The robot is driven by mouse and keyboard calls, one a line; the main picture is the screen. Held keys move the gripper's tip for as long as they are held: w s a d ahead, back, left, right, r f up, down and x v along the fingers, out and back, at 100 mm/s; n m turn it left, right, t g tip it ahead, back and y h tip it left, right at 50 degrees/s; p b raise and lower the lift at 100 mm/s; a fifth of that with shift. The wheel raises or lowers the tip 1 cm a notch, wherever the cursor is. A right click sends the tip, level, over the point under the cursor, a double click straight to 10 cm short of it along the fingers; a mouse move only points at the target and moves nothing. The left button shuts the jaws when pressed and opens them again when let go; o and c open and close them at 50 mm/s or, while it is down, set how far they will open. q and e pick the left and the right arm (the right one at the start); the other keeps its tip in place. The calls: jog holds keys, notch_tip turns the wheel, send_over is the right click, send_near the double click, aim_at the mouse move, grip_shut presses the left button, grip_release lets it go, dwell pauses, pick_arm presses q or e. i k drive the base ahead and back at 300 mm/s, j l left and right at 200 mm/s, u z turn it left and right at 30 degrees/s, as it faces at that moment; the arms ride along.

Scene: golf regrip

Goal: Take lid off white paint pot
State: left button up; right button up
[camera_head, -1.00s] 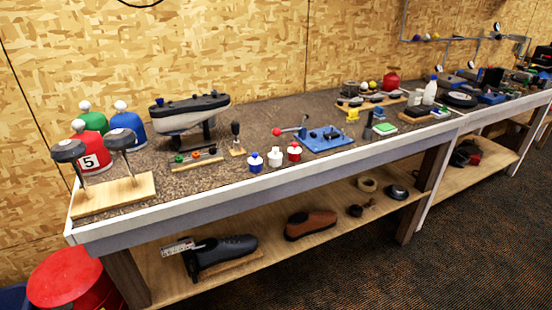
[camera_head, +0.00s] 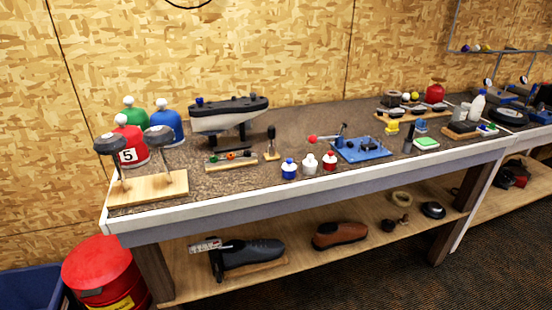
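The white paint pot (camera_head: 310,164) stands upright near the front edge of the workbench (camera_head: 268,190), between a blue pot (camera_head: 289,169) on its left and a red pot (camera_head: 330,161) on its right. All three are small, with pale parts; at this size I cannot make out the lid's edge on the white one. The pots stand close together, with small gaps. Neither of my grippers shows in the head view.
Behind the pots are a small wooden rack (camera_head: 231,161) and a model boat (camera_head: 228,115) on a stand. A blue fixture (camera_head: 362,148) with a red-knobbed lever is to the right. Shoes lie on the lower shelf.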

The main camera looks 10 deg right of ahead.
aim_at(309, 162)
jog(key=i+l+u, duration=0.15)
jog(key=l+u, duration=0.3)
jog(key=l, duration=0.35)
jog(key=l+u, duration=0.4)
jog(key=l, duration=0.4)
